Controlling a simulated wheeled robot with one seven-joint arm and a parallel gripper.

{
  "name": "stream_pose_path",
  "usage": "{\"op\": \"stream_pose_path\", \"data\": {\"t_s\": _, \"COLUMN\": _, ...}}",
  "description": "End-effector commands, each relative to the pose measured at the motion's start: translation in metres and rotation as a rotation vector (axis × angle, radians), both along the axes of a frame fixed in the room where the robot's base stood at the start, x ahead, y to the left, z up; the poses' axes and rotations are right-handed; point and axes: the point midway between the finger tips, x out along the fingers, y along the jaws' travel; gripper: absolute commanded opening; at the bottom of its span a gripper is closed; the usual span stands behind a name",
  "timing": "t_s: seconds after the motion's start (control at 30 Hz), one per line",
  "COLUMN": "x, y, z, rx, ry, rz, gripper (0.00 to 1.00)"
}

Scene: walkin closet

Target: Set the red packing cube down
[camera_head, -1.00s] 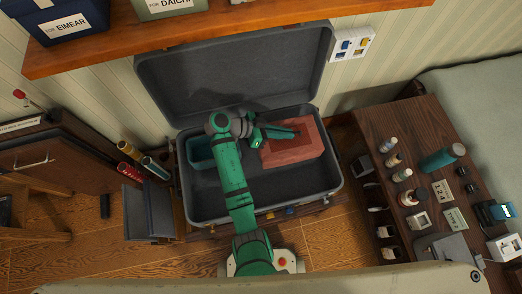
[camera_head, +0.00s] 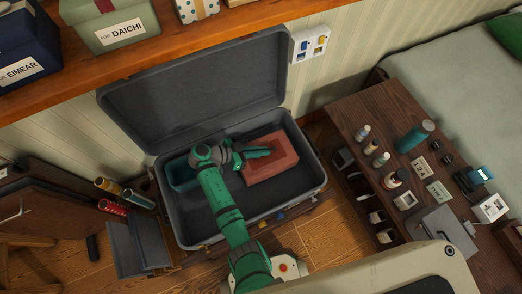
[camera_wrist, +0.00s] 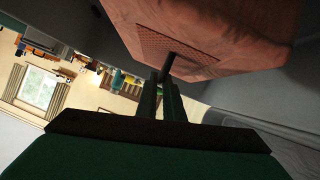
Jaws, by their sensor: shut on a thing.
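The red packing cube (camera_head: 279,166) is in the right part of the open grey suitcase (camera_head: 215,219). My gripper (camera_head: 268,152) reaches over the suitcase from the front and is at the cube's upper left side. In the wrist view, the cube (camera_wrist: 225,32) fills the top right, and my gripper (camera_wrist: 168,72) is shut on a dark handle or strap at its mesh panel. I cannot tell whether the cube's underside touches the suitcase floor.
A teal container (camera_head: 183,174) sits in the suitcase's left part. The suitcase lid (camera_head: 200,95) stands open behind. A wooden unit (camera_head: 365,111) with small bottles is at right. A shelf with boxes (camera_head: 109,25) overhangs the back. The suitcase's front middle is bare.

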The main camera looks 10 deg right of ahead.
Motion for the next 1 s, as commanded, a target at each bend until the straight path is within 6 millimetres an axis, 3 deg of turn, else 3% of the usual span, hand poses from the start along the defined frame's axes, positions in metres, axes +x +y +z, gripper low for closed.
{"op": "stream_pose_path", "data": {"t_s": 0.17, "x": 0.001, "y": 0.001, "z": 0.0, "rx": -0.001, "ry": -0.001, "rz": 0.001, "gripper": 0.0}}
{"op": "stream_pose_path", "data": {"t_s": 0.2, "x": 0.0, "y": 0.001, "z": -0.001, "rx": 0.0, "ry": 0.0, "rz": 0.001, "gripper": 0.12}}
{"op": "stream_pose_path", "data": {"t_s": 0.27, "x": 0.0, "y": 0.001, "z": -0.001, "rx": 0.0, "ry": 0.0, "rz": 0.001, "gripper": 0.26}}
{"op": "stream_pose_path", "data": {"t_s": 0.67, "x": 0.0, "y": 0.005, "z": 0.003, "rx": 0.0, "ry": 0.0, "rz": 0.002, "gripper": 0.26}}
{"op": "stream_pose_path", "data": {"t_s": 1.0, "x": -0.002, "y": 0.058, "z": 0.029, "rx": 0.001, "ry": -0.002, "rz": 0.005, "gripper": 0.26}}
